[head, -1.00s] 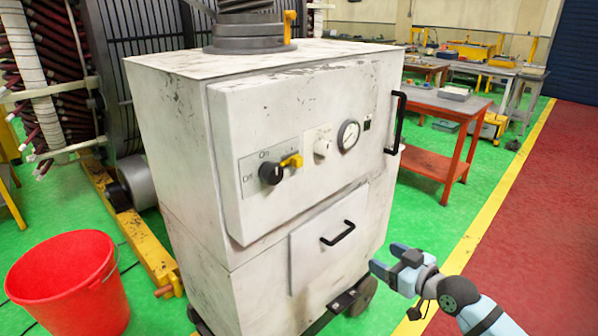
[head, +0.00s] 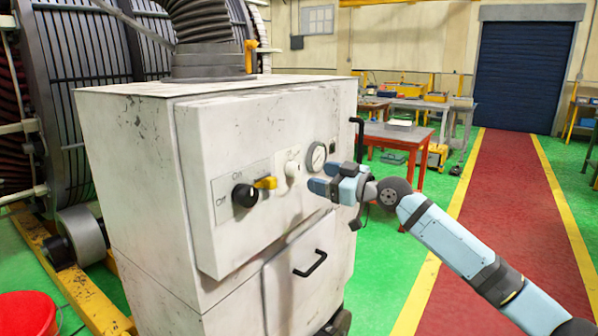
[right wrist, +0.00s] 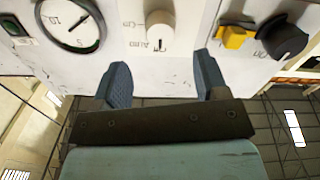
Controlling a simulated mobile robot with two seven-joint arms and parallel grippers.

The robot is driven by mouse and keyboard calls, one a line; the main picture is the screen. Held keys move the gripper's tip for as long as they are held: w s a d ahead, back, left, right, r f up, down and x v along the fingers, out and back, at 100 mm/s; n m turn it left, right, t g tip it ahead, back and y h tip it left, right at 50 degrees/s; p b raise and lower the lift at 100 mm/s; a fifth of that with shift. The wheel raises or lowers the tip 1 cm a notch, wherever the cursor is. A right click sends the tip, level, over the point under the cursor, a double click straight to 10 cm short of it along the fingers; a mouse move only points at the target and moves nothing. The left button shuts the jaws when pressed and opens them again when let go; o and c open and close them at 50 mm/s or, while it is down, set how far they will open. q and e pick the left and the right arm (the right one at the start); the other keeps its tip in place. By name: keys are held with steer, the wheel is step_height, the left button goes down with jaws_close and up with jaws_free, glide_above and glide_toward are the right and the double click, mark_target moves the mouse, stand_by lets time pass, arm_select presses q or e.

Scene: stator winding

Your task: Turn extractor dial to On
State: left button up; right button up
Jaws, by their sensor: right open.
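A white extractor cabinet (head: 130,180) stands in the head view. Its front panel carries a black rotary switch (head: 245,195) with a yellow lever (head: 266,183) on a grey plate, and a small white dial (head: 292,168) to the right. In the right wrist view the white dial (right wrist: 160,30) has small labels around it, too blurred to read surely; the black switch (right wrist: 283,42) is at right. My right gripper (head: 325,178) is open and empty in front of the panel. In the wrist view its fingers (right wrist: 162,78) point toward the white dial, apart from it. My left gripper is out of view.
A round gauge (head: 316,156) sits beside the white dial. A black door handle (head: 359,135) juts out at the cabinet's right edge, behind my right gripper. A drawer handle (head: 310,265) is below. A red bucket (head: 28,312) stands at lower left.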

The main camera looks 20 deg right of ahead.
mark_target(299, 172)
steer(key=x, duration=0.7)
steer(key=c, duration=0.9)
